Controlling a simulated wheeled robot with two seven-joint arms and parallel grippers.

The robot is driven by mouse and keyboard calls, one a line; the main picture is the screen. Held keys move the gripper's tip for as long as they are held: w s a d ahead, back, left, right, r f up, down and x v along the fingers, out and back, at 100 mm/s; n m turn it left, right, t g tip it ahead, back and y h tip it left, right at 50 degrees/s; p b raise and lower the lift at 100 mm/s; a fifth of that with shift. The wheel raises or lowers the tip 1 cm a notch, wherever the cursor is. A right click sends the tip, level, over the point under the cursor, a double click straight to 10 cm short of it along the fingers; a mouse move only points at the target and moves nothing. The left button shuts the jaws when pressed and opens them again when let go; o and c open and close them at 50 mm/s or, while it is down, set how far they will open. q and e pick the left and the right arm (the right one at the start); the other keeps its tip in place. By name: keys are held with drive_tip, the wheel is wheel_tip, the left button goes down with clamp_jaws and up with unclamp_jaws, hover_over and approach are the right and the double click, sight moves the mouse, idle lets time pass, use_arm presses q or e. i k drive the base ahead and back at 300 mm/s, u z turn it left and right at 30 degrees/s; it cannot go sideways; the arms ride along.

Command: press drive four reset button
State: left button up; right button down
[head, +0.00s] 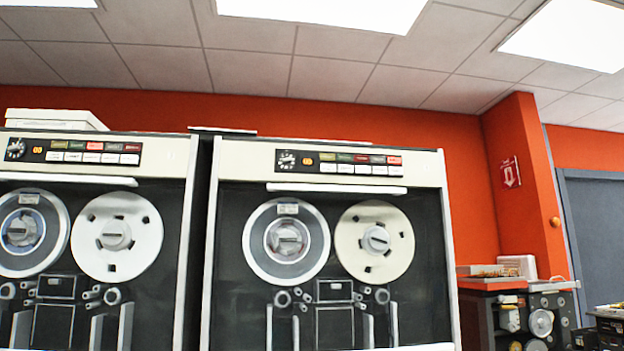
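Two large tape drives stand side by side in the head view, a left drive (160,207) and a right drive (429,234). Each has a dark control strip along its top, with a round dial, an orange lit display and two rows of small buttons. The left strip's buttons (95,152) and the right strip's buttons (360,163) include coloured and white ones. Their labels are too small to read, so I cannot tell which drive is number four or which button is reset. Neither of my grippers is in view.
A white box (56,118) lies on top of the left drive. A lower unit (520,318) with reels stands at the right, with a tray and papers on top. A grey door (597,235) is at the far right. A narrow dark gap separates the drives.

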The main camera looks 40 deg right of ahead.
sight(395, 170)
drive_tip(key=u, duration=0.05)
drive_tip(key=i, duration=1)
drive_tip(key=z, duration=1.15)
drive_tip(key=i, duration=0.6)
drive_tip(key=z, duration=0.65)
